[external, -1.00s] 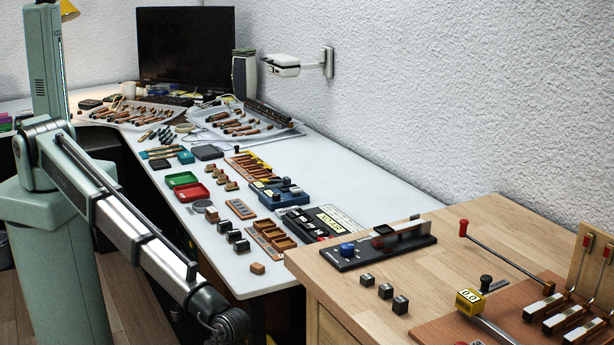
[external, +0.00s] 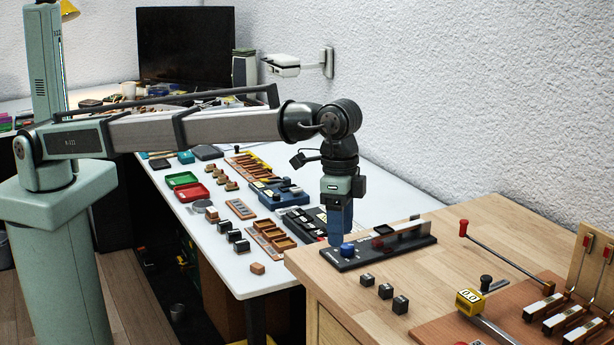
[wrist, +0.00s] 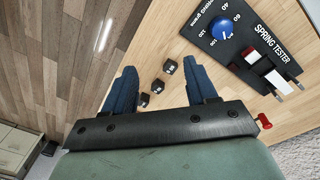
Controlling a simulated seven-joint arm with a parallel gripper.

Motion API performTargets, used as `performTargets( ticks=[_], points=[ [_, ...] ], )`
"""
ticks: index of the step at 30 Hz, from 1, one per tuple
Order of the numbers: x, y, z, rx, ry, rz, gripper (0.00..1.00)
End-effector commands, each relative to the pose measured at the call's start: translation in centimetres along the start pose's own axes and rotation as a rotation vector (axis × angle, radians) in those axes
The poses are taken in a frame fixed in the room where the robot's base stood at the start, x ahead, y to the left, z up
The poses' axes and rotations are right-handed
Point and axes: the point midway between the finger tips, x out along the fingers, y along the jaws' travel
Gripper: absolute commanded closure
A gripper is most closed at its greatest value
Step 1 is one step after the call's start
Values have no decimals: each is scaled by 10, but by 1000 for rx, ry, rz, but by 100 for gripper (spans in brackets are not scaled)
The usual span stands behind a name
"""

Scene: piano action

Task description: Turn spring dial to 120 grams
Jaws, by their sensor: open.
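The spring tester is a black plate (external: 385,250) on the wooden bench, with a round blue dial (external: 347,249) at its left end. In the wrist view the dial (wrist: 222,31) shows near the top right, beside white numbers including 120, 60 and 40. A pale mark is on the dial, but its exact setting is too small to read. My gripper (external: 336,241) points down with its blue fingers at the dial's end of the plate. In the wrist view my gripper (wrist: 160,65) is open and empty, with the dial outside the fingers, to their right.
Several small dark blocks (external: 385,291) stand on the bench in front of the tester. The tester's raised bar (external: 405,226) is right of the dial. A red-knobbed rod (external: 463,228) and a yellow gauge (external: 470,300) stand farther right. The white table (external: 340,180) holds trays and parts.

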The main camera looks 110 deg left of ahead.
Motion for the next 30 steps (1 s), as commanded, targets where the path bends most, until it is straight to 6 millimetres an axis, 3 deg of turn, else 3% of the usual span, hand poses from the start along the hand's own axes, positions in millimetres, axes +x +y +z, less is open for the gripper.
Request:
performTargets(
  ticks=[1, 4, 7, 11, 17, 30],
  points=[
    [-19, -24, -1, -43, -8, -15, 43],
    [-44, -56, 1, -108, -26, -41, 43],
    [-60, -76, 4, -148, -38, -55, 43],
    [-63, -84, 6, -167, -46, -63, 43],
    [-40, -85, 8, -167, -46, -63, 43],
    [35, -89, 11, -166, -46, -63, 43]
  ],
)
